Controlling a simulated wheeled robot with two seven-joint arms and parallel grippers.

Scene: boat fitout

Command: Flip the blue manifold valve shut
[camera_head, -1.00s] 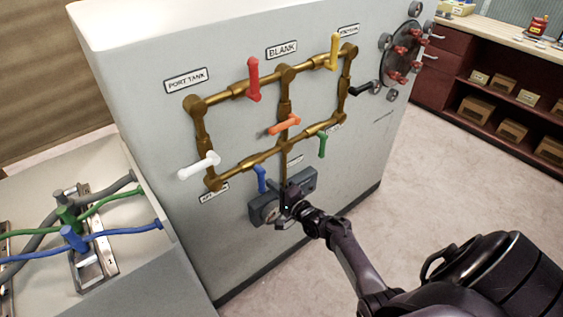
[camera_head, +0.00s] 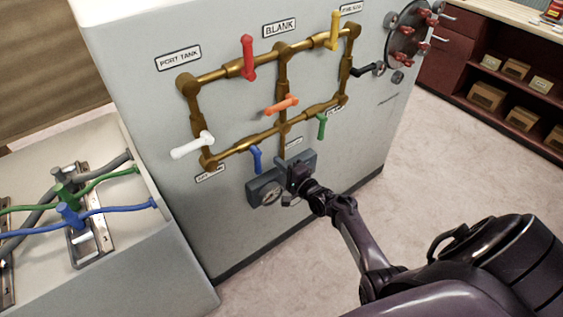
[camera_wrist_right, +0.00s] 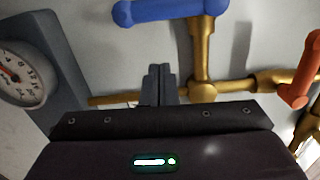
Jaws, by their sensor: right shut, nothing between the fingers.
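The blue valve handle (camera_head: 257,158) hangs steeply from the lower brass pipe of the manifold on the grey wall. In the right wrist view the blue handle (camera_wrist_right: 172,10) lies across the top edge, above the fingertips. My right gripper (camera_head: 291,169) is in front of the gauge panel, to the right of the blue handle and a little lower. In the wrist view its fingers (camera_wrist_right: 159,72) are closed together with nothing between them, apart from the blue handle. My left gripper is not in view.
Red (camera_head: 248,57), yellow (camera_head: 334,30), orange (camera_head: 282,105), green (camera_head: 321,126) and white (camera_head: 192,146) handles sit on the same pipes. A gauge (camera_wrist_right: 20,75) is beside the gripper. A bench with hoses (camera_head: 110,207) stands at left. The floor at right is clear.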

